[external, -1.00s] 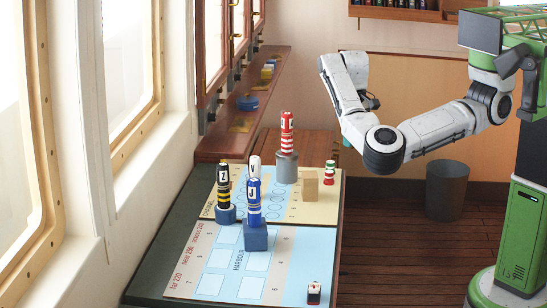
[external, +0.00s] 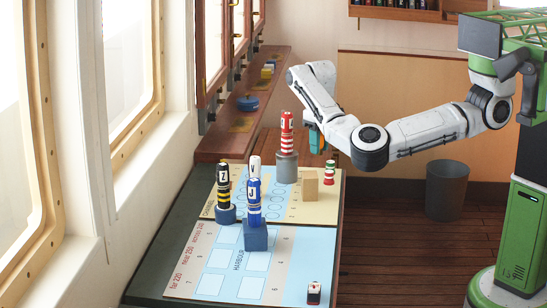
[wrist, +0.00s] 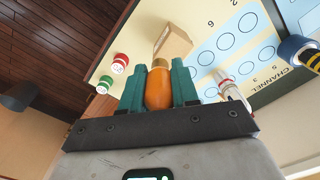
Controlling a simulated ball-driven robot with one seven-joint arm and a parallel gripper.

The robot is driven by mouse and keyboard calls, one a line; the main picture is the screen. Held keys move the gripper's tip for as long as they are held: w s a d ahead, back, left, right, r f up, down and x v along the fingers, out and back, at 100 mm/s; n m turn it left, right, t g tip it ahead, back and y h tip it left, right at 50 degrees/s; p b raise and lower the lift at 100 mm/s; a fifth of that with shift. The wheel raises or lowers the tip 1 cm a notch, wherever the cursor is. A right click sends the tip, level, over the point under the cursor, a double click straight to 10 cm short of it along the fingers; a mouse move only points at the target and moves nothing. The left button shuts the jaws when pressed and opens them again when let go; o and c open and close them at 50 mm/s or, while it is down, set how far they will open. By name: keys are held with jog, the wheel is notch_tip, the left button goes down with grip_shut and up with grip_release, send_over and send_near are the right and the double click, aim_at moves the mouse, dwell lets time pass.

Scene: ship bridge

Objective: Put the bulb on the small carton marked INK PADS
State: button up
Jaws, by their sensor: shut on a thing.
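An orange bulb (wrist: 158,92) with a brassy tip is between the teal fingers of my gripper (wrist: 160,72) in the wrist view, and the fingers are shut on it. In the external view my gripper (external: 316,138) hangs above the far end of the board, and the bulb cannot be made out there. A small tan carton (external: 307,186) stands on the far right part of the board. In the wrist view the carton (wrist: 175,43) is just beyond the bulb, apart from it. Its marking cannot be read, and its top looks bare.
A red-and-white striped piece (external: 287,133) stands on a grey cylinder left of the carton. Black-and-yellow (external: 223,188) and blue (external: 254,203) pieces stand nearer. The board's (external: 215,285) front is mostly clear.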

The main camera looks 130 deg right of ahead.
aim_at(310, 174)
jog(key=shift+w+d+f, duration=0.3)
jog(key=shift+w+f, duration=0.05)
jog(key=shift+f, duration=0.2)
jog(key=shift+w+d+f, duration=0.3)
jog(key=shift+w+f, duration=0.05)
jog(key=shift+f, duration=0.15)
jog(key=f, duration=0.3)
jog(key=shift+w+d+p, duration=0.15)
jog(key=shift+w+p, duration=0.15)
jog(key=shift+p, duration=0.05)
jog(key=shift+f, duration=0.45)
jog(key=o, duration=1)
jog(key=shift+f, duration=0.15)
notch_tip(310, 174, up, 12)
jog(key=shift+r+b, duration=0.15)
jog(key=shift+b, duration=0.25)
